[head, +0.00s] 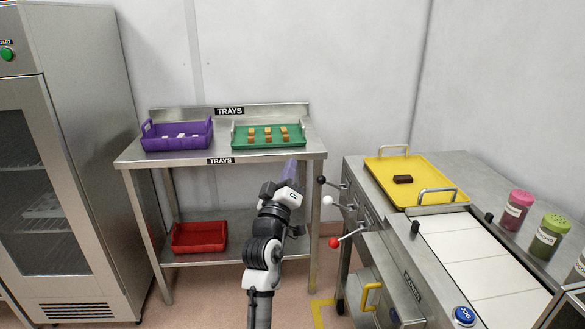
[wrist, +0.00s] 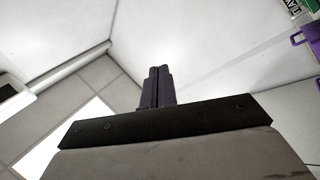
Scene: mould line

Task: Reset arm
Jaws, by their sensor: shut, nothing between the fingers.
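My gripper (head: 291,169) is raised in front of the right end of the steel tray table in the head view. Its two purple fingers also show in the wrist view (wrist: 158,88), pressed together with nothing between them. The wrist view faces up toward the white walls and ceiling, with a bit of purple tray (wrist: 308,40) at its right edge. My gripper touches nothing that I can see.
The tray table (head: 222,155) bears a purple tray (head: 178,146) and a green tray (head: 240,147), with a red tray (head: 199,250) below. At right, a counter holds a yellow tray (head: 385,175). Levers with knobs, one red (head: 334,243), stick out near my arm.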

